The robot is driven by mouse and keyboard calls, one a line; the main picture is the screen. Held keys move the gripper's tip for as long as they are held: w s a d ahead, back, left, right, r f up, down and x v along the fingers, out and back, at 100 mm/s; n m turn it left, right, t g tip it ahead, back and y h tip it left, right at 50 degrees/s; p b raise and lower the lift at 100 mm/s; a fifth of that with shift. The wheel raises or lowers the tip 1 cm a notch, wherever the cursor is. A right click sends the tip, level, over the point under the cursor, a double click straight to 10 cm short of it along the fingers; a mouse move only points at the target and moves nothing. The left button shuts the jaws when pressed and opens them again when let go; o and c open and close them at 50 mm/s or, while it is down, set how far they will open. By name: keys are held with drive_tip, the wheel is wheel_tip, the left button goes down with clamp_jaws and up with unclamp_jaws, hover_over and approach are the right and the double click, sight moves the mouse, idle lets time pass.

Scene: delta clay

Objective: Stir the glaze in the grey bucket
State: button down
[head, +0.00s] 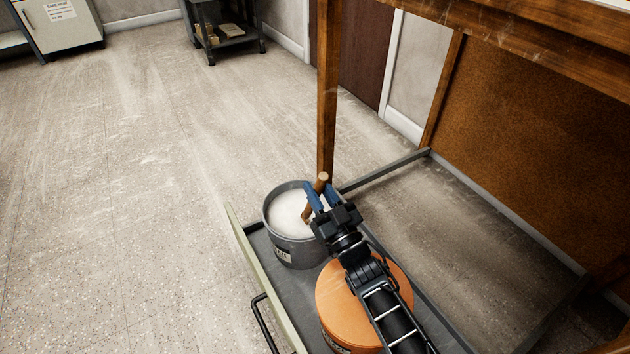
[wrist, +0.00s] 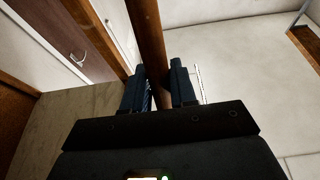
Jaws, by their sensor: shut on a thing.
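The grey bucket (head: 293,250) stands in the open grey drawer, with white glaze (head: 287,209) inside it. My gripper (head: 318,197) is above the right side of the bucket's rim, shut on a brown wooden stick (head: 307,212). The stick is tilted, and its lower end reaches down into the bucket at the glaze. How deep its tip sits is hidden. In the wrist view the stick (wrist: 147,40) runs between the two blue fingers.
An orange-lidded bucket (head: 338,299) stands beside the grey bucket, under my arm. The drawer's pale front (head: 264,287) has a black handle. A wooden table leg (head: 327,90) rises close behind the bucket. Open floor (head: 130,180) lies to the left.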

drive_tip(key=shift+s+r, duration=0.1)
idle(0.3)
drive_tip(key=s+d+r+p, duration=0.1)
drive_tip(key=s+r+p, duration=0.1)
drive_tip(key=r+p, duration=0.5)
drive_tip(key=s+d+r+p, duration=0.2)
drive_tip(key=r+p, duration=0.4)
drive_tip(key=p, duration=0.2)
drive_tip(key=shift+r, duration=0.4)
idle(0.4)
idle(0.8)
wheel_tip(320, 180, up, 4)
drive_tip(key=p, duration=0.3)
drive_tip(key=shift+p, duration=0.35)
drive_tip(key=shift+s, duration=0.1)
